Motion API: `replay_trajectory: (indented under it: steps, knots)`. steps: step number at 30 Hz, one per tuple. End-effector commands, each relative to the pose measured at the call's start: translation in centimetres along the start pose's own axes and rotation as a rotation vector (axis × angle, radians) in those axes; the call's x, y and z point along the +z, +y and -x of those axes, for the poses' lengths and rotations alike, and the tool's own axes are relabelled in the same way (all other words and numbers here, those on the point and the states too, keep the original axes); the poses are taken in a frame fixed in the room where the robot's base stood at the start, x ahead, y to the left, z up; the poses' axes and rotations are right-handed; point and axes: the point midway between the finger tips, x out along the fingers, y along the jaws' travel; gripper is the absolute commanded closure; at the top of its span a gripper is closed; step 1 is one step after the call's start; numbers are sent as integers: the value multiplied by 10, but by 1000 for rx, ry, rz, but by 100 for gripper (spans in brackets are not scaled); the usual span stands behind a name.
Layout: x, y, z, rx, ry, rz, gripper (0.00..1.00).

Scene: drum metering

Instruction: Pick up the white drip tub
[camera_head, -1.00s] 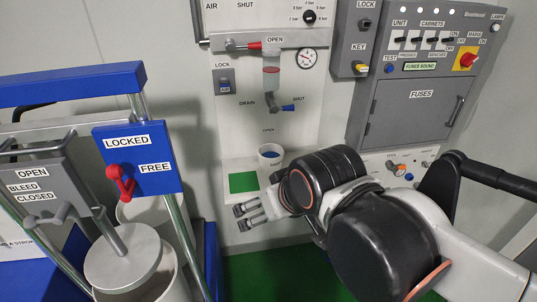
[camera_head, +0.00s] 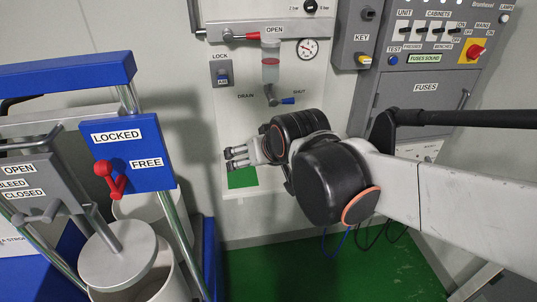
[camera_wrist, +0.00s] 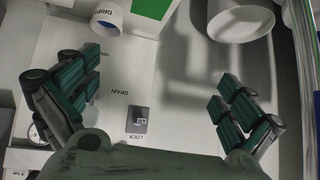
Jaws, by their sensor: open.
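The white drip tub (camera_wrist: 106,20) shows at the top of the wrist view as a short white cylinder with a label and some blue inside. It lies beyond the fingertips, left of centre. In the head view it is hidden behind my gripper and wrist. My gripper (camera_head: 237,157) is open and empty. Its fingertips point left, just above the green square (camera_head: 242,178) on the white ledge.
A white panel with a drain valve (camera_head: 272,98), gauge (camera_head: 308,48) and lock switch (camera_head: 223,75) stands behind my gripper. A blue frame with a red lever (camera_head: 110,180) and white drum (camera_head: 150,285) is at left. A grey fuse cabinet (camera_head: 415,105) stands at right.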

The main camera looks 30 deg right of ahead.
Motion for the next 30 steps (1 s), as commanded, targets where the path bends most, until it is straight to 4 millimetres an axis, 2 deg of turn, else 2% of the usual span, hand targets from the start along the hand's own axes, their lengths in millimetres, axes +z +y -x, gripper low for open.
replay_trajectory:
  steps: [3,6,14,23,30]
  knots:
    - [-22,9,-33,9,53,-33,0]
    - [-35,19,-61,18,97,-45,0]
    - [-50,52,-135,49,205,-47,0]
    - [-46,99,-216,98,328,-41,0]
    - [-25,139,-272,144,422,-35,0]
